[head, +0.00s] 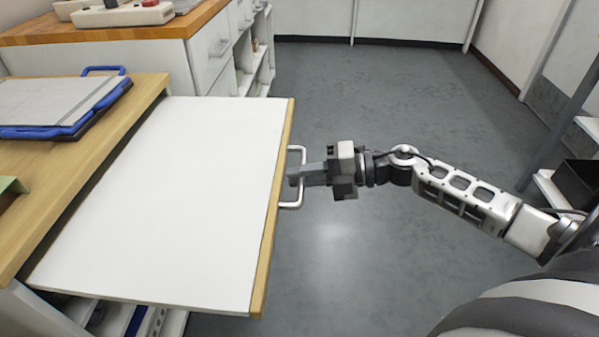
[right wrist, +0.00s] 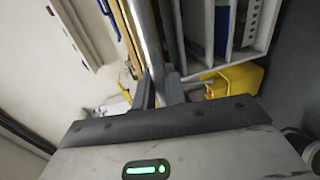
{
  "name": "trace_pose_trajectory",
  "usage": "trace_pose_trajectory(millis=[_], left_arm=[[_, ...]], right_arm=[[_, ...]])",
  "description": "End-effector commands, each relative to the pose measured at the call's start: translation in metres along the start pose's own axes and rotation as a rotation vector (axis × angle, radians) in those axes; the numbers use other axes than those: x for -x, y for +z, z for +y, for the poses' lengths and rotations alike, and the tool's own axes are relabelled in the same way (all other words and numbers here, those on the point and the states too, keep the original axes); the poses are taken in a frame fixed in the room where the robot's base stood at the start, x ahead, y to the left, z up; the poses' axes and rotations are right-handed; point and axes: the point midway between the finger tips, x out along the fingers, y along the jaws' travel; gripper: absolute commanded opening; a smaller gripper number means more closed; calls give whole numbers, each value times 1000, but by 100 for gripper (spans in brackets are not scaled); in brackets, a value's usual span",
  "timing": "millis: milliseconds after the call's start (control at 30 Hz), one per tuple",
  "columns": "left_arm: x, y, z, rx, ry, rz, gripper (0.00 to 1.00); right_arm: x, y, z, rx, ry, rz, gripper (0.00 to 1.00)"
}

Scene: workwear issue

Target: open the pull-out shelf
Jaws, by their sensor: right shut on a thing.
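The pull-out shelf (head: 180,200) is a white board with a wooden front edge. In the head view it stands well out to the right from under the wooden desk top (head: 60,185). A metal bow handle (head: 301,155) is fixed to its front edge. My right gripper (head: 296,178) is shut on the handle, with its fingers reaching in from the right. In the right wrist view the handle bar (right wrist: 148,42) runs between the two fingers (right wrist: 160,92). The fingers hide the middle of the handle in the head view. My left gripper is not in view.
A blue-framed clipboard (head: 70,105) lies on the desk. A white cabinet with a wooden top (head: 120,38) stands behind. Open shelves (head: 115,318) show below the pull-out shelf. A yellow bin (right wrist: 235,80) shows in the right wrist view. The grey floor (head: 400,90) is clear beyond my right arm.

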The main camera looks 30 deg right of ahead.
Motion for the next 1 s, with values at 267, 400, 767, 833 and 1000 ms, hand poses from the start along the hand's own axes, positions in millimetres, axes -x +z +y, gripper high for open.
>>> trace_pose_trajectory(millis=[267, 400, 767, 833, 1000], left_arm=[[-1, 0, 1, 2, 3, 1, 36], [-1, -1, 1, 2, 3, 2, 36], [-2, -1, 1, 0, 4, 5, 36], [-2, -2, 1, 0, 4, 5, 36], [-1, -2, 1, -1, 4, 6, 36]], right_arm=[[2, -1, 0, 4, 0, 20, 0], [3, -1, 0, 4, 0, 19, 0], [3, -1, 0, 3, 0, 17, 16], [3, -1, 0, 3, 0, 17, 16], [6, -1, -1, 3, -1, 16, 16]])
